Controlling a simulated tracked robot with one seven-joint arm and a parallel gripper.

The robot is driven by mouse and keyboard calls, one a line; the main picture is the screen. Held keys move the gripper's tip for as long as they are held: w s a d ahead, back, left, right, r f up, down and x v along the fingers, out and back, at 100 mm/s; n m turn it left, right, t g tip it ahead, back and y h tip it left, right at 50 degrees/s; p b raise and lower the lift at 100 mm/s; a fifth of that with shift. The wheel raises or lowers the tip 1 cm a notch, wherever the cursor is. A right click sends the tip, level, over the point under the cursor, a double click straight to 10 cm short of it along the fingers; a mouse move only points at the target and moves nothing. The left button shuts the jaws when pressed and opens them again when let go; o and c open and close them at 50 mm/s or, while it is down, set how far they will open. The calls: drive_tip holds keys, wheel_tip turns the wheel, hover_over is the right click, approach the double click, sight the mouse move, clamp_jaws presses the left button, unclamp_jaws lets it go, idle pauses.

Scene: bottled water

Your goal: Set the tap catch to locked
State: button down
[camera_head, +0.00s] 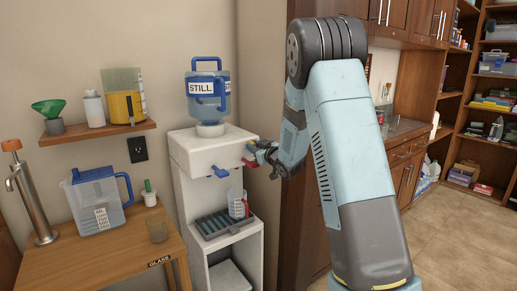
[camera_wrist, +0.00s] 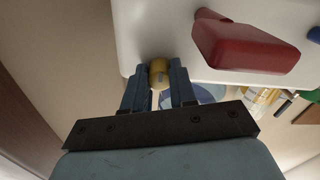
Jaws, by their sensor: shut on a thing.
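The white water dispenser (camera_head: 190,155) stands left of my arm, with a red tap (camera_head: 250,163) and a blue tap (camera_head: 221,172) on its front. My gripper (camera_head: 258,146) is at the dispenser's right side, just above the red tap in the picture. In the wrist view my gripper (camera_wrist: 160,82) is shut on a small yellow knob (camera_wrist: 159,70) at the edge of the white housing, apparently the tap catch. The red tap (camera_wrist: 245,46) is to its right. The fingers hide the knob's sides, and I cannot read its setting.
A blue bottle marked STILL (camera_head: 205,88) sits on top of the dispenser. A wooden table (camera_head: 110,262) with a pitcher (camera_head: 97,200) is at left. A wooden cabinet is close behind my arm.

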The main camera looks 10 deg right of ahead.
drive_tip(key=shift+d, duration=0.15)
drive_tip(key=c, duration=0.9)
unclamp_jaws()
drive_tip(key=shift+s, duration=0.1)
drive_tip(key=v, duration=1.3)
drive_tip(key=shift+s, duration=0.35)
drive_tip(key=shift+d, duration=0.2)
